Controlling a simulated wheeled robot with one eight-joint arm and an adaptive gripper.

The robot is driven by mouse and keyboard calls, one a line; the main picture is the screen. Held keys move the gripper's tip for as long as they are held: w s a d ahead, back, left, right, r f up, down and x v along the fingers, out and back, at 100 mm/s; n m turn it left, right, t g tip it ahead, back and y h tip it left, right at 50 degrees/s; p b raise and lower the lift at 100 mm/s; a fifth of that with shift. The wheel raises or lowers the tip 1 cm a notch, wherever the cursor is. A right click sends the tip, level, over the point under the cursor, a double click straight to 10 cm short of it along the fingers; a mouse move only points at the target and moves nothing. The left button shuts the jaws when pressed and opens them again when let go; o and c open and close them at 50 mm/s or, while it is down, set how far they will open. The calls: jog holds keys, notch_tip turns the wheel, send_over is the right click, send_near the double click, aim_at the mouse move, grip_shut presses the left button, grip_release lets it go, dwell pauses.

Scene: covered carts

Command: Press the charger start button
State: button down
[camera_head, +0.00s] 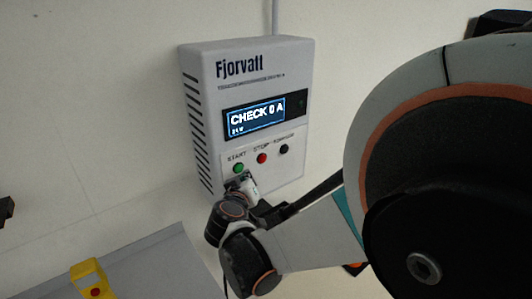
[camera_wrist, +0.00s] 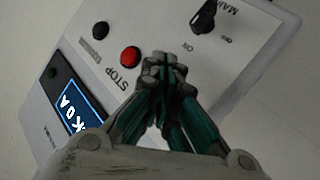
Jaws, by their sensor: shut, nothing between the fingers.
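The charger (camera_head: 205,60) is a pale box on the wall, marked Fjorvatt, with a lit display (camera_head: 255,115) reading CHECK 0 A. The green start button (camera_head: 238,169) is at the left of a row, with the red stop button (camera_head: 262,158) and a black button (camera_head: 284,149) to its right. My gripper (camera_head: 239,179) is shut and empty, its tips just below the start button; I cannot tell whether they touch the panel. In the wrist view, the shut fingers (camera_wrist: 164,62) lie beside the red button (camera_wrist: 130,57), and the green button is hidden.
A dark MAIN knob (camera_wrist: 204,18) sticks out of the panel beside my fingers in the wrist view. A grey surface (camera_head: 160,270) at the lower left bears a yellow piece (camera_head: 88,273) with a red button. A cable (camera_head: 275,18) runs up from the charger. Bare wall lies left of it.

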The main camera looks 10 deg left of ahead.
jog(key=shift+d, duration=0.1)
jog(key=s+d, duration=0.3)
jog(key=shift+s+d+b, duration=0.1)
jog(key=shift+d+b, duration=0.2)
dwell(0.4)
dwell(0.4)
